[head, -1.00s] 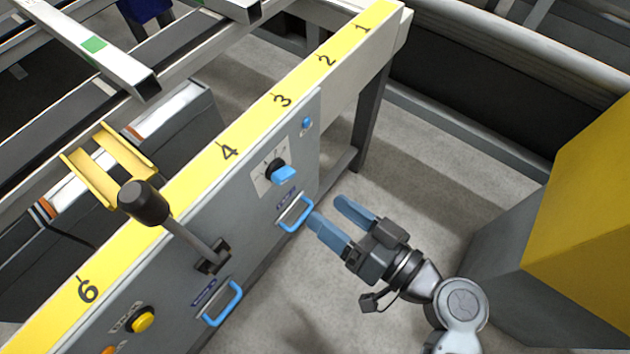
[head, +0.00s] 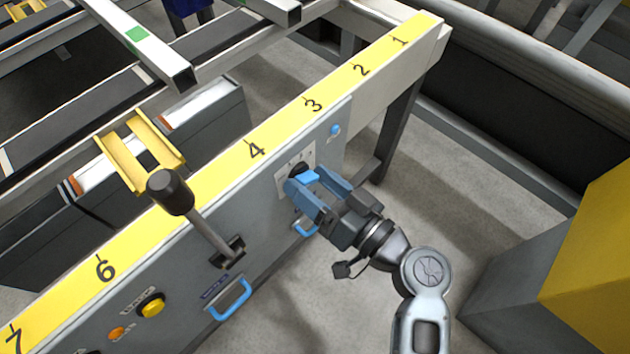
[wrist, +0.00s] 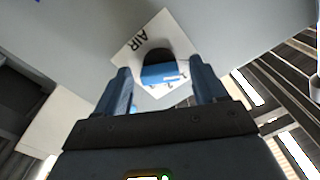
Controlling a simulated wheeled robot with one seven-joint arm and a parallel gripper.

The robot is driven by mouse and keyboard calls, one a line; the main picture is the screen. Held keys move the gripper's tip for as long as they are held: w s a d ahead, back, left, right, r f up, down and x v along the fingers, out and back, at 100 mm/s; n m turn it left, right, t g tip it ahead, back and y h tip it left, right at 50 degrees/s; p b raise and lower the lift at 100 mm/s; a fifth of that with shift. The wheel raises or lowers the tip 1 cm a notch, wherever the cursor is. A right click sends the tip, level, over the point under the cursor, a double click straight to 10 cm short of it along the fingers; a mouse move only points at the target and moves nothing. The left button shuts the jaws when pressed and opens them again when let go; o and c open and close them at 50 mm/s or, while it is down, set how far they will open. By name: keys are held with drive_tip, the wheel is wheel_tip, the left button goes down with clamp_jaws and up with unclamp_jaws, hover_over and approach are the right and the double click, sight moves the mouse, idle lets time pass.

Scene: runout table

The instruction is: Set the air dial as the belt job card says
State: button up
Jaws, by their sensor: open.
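The air dial (head: 300,172) is a black knob with a blue grip on a white plate, set in the grey panel below the yellow scale. In the wrist view the dial's blue grip (wrist: 160,74) sits between my two fingers, and the plate (wrist: 137,45) reads "AIR". My gripper (head: 322,192) is open, with its blue fingers on either side of the dial. A gap shows between the fingers and the grip in the wrist view. The dial's setting marks are mostly hidden or too small to read. I see no job card.
A blue handle (head: 305,227) sits just below the dial, partly behind my gripper. Another blue handle (head: 231,299), a black-knobbed lever (head: 172,192) and a yellow button (head: 151,306) are further left. A blue button (head: 335,130) is at upper right.

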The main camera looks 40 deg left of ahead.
drive_tip(key=shift+c, duration=0.5)
drive_tip(key=c, duration=1)
drive_tip(key=shift+o, duration=0.2)
drive_tip(key=shift+m, duration=0.5)
drive_tip(key=m, duration=0.4)
drive_tip(key=shift+m+p, duration=0.3)
drive_tip(key=shift+m, duration=0.1)
drive_tip(key=m+p, duration=0.2)
drive_tip(key=m, duration=0.4)
drive_tip(key=m+p, duration=0.3)
drive_tip(key=m, duration=0.3)
drive_tip(key=shift+r+m+p, duration=0.1)
drive_tip(key=shift+m+p, duration=0.2)
drive_tip(key=m+p, duration=0.2)
drive_tip(key=m, duration=0.3)
drive_tip(key=shift+p, duration=0.35)
drive_tip(key=shift+f+m, duration=0.2)
drive_tip(key=shift+m, duration=0.2)
